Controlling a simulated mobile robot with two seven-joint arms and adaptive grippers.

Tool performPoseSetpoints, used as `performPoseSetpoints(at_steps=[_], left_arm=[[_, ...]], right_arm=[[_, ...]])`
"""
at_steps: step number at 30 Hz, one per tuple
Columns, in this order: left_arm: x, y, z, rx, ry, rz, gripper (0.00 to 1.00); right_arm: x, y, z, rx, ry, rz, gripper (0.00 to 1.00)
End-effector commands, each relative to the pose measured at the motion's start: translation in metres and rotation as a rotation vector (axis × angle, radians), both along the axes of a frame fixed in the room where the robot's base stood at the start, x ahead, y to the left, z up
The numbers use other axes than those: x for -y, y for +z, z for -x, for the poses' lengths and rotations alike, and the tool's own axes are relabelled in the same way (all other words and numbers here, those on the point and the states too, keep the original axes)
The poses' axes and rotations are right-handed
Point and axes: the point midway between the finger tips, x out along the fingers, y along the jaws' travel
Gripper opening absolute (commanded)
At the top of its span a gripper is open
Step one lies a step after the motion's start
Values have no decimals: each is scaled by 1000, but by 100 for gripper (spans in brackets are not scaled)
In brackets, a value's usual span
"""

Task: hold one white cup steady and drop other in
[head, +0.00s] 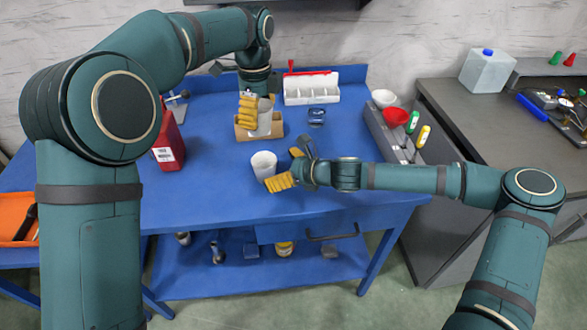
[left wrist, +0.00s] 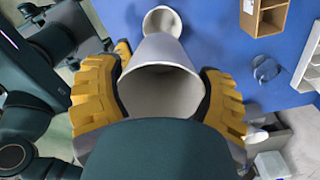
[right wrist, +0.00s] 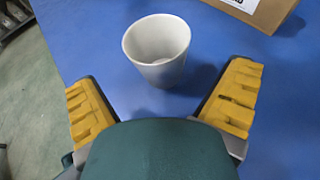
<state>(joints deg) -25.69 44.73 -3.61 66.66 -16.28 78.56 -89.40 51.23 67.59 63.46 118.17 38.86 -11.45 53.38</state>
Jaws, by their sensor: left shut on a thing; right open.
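My left gripper (head: 252,109) is shut on a white cup (head: 265,116) and holds it at the back of the blue table. In the left wrist view the held cup (left wrist: 160,52) has its open mouth towards the camera, between the yellow fingers. A second white cup (head: 263,164) stands upright on the table nearer the front; it also shows beyond the held cup in the left wrist view (left wrist: 163,20). My right gripper (head: 284,169) is open beside the standing cup. In the right wrist view this cup (right wrist: 157,55) is just ahead, between the finger directions, with no visible contact.
A small cardboard box (head: 245,136) sits by the held cup. A red canister (head: 169,143) stands left. Table left of the standing cup is clear.

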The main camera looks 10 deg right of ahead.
Motion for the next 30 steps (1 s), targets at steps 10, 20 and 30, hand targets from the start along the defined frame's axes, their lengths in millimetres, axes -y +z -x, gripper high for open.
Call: performPoseSetpoints(at_steps=[10,20,30], left_arm=[[0,0,0,0,0,0,53],[0,0,0,0,0,0,53],[0,0,0,0,0,0,52]], right_arm=[[-34,-17,-25,0,1,0,100],[-38,-20,-28,1,1,1,100],[-38,-20,-28,1,1,1,33]])
